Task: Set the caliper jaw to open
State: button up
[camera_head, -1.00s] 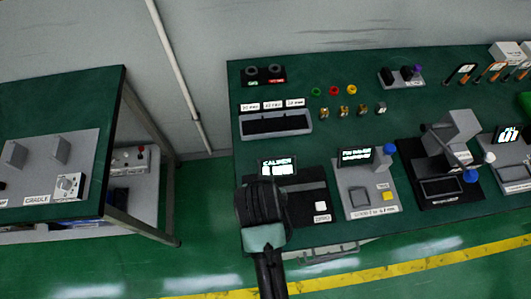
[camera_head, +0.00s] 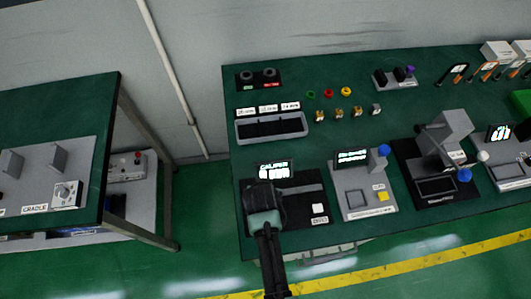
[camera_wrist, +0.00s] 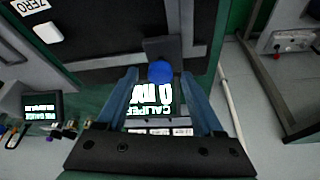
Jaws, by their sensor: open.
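The caliper station is a black base (camera_head: 296,215) at the near left of the green bench, with a lit display (camera_head: 273,170) and a white ZERO button (camera_head: 319,209). My gripper (camera_head: 264,195) is over the left part of this base and hides the jaw there. In the wrist view my gripper (camera_wrist: 160,76) is open. A blue round knob (camera_wrist: 160,72) on a dark block (camera_wrist: 162,46) shows between the fingertips; I cannot tell whether they touch it. The caliper display (camera_wrist: 150,108) shows upside down between the fingers, its reading partly hidden.
A gauge station (camera_head: 361,190) with a blue knob stands to the right of the caliper. A second table with a cradle panel (camera_head: 50,180) stands left, across a floor gap.

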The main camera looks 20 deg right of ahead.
grip_shut()
dwell(0.3)
dwell(1.1)
